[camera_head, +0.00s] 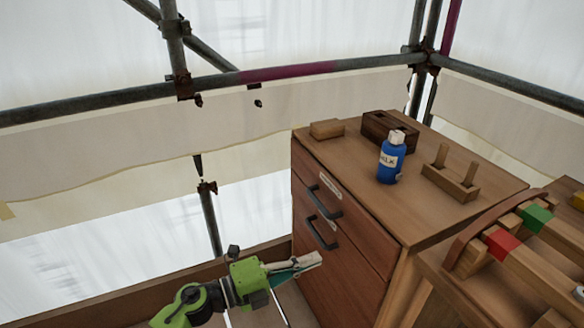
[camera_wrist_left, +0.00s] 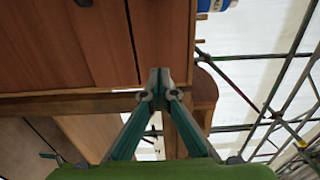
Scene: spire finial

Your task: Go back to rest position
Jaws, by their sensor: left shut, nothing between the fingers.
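My left gripper (camera_head: 308,262) is in front of the wooden drawer cabinet (camera_head: 345,275), low and to the left of its lower drawer handle in the head view. Its fingers are shut with nothing between them. In the left wrist view the fingertips (camera_wrist_left: 159,78) meet in front of the cabinet's reddish drawer fronts. I cannot tell whether they touch the wood. Both drawers look closed, with an upper dark handle (camera_head: 324,202) and a lower dark handle (camera_head: 321,232). My right gripper is not in view.
On the cabinet top stand a blue bottle (camera_head: 389,163), a dark wooden box (camera_head: 384,128), a small wood block (camera_head: 327,129) and a two-peg holder (camera_head: 451,177). A bench with red (camera_head: 501,244) and green (camera_head: 536,217) blocks is at right. Scaffold pipes (camera_head: 100,99) run behind.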

